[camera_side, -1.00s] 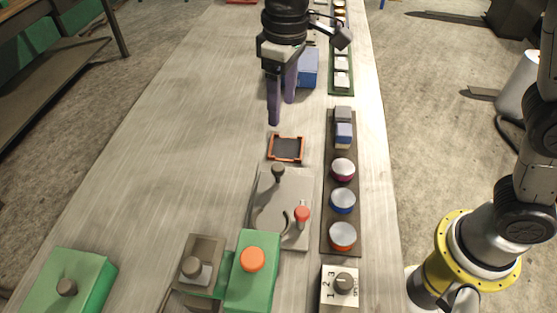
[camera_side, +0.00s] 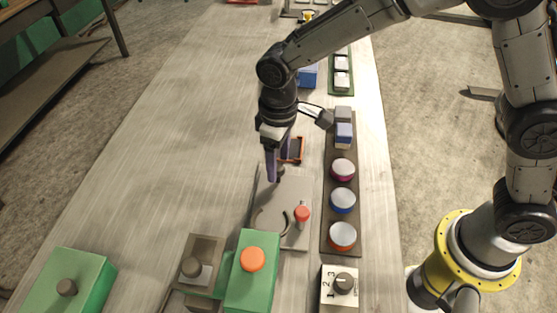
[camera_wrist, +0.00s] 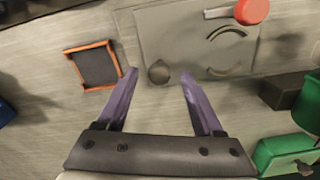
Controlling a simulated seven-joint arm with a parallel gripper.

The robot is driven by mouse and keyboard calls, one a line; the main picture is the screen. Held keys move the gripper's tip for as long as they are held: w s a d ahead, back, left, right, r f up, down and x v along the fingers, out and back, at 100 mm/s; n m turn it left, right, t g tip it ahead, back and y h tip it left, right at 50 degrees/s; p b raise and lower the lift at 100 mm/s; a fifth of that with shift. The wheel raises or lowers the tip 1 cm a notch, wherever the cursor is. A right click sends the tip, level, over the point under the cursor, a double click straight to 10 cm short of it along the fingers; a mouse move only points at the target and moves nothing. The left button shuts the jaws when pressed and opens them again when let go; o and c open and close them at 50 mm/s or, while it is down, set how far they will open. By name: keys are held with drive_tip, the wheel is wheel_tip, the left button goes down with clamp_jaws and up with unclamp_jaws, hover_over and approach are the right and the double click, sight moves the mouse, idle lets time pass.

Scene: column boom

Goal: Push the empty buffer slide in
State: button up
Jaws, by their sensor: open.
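No part in view is clearly labelled as the buffer slide. I cannot tell whether either is empty. My gripper (camera_side: 274,176) is open and points down over the far end of the grey plate (camera_side: 268,222). In the wrist view, the plate's dark round knob (camera_wrist: 158,72) shows between the spread purple fingers (camera_wrist: 158,76), with no visible grip on it.
An orange-rimmed square tray (camera_wrist: 92,66) lies beside the plate. A red knob (camera_side: 302,213) stands on the plate. A dark strip with coloured round pieces (camera_side: 342,201) runs along the right, with a numbered dial (camera_side: 342,284) in front.

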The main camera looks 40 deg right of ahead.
drive_tip(key=shift+f, duration=0.35)
drive_tip(key=shift+c, duration=0.3)
clamp_jaws()
idle(1.0)
